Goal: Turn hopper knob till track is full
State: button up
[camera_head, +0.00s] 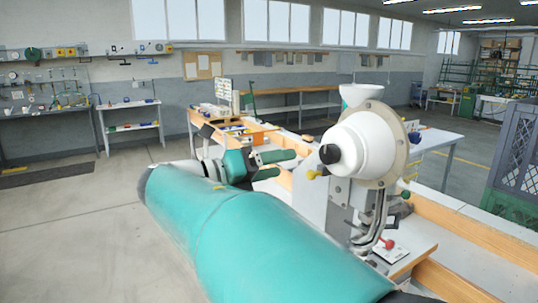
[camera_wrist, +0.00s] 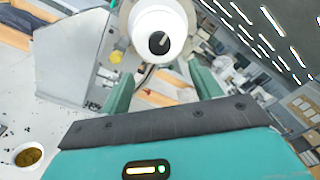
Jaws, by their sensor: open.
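The eyelet press's white hopper drum (camera_head: 372,148) stands right of centre in the head view, with a white funnel (camera_head: 362,95) on top. The black hopper knob (camera_head: 329,154) is at the drum's left-facing centre, and it shows in the wrist view (camera_wrist: 158,43) at upper middle. A curved metal track (camera_head: 378,212) runs down below the drum; its fill is too small to tell. My gripper (camera_head: 285,164) is open and empty, left of the knob with a gap. In the wrist view its green fingers (camera_wrist: 165,82) are spread, with the knob ahead between them.
A yellow knob (camera_head: 317,173) sits just below the hopper knob, close to my fingers. A bowl of brownish small parts (camera_wrist: 28,156) sits on a white surface with dark bits scattered around. Open floor lies left.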

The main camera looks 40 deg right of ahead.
aim_at(325, 155)
jog(key=x, duration=1.2)
jog(key=shift+w, duration=0.1)
jog(key=c, duration=1)
